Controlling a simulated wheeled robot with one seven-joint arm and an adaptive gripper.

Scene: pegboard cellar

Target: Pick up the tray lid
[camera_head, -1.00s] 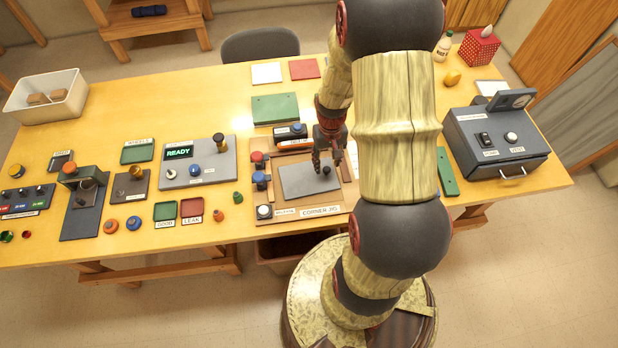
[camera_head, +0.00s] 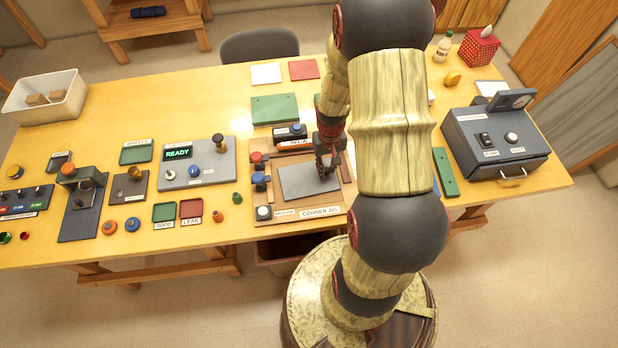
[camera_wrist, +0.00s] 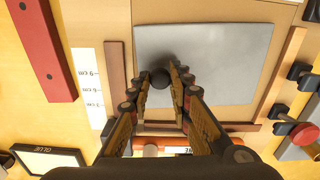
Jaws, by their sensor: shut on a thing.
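The tray lid (camera_head: 300,183) is a flat grey plate with a small dark round knob. It lies in the wooden corner jig (camera_head: 270,217) at the middle of the table. In the wrist view the lid (camera_wrist: 215,60) shows flat, with its knob (camera_wrist: 160,78) near one edge. My gripper (camera_head: 326,172) is over the right part of the lid, pointing down. In the wrist view my gripper (camera_wrist: 163,76) is shut on the knob, one finger on each side. In the head view the fingers hide the knob. I see no clear gap under the lid.
Clamps with blue and red knobs (camera_head: 259,179) stand along the jig's left side. A green board (camera_head: 275,108) lies behind it. A dark machine (camera_head: 497,140) stands at the right. The wrist view shows a white ruler (camera_wrist: 90,88) and a red bar (camera_wrist: 42,48) beside the jig.

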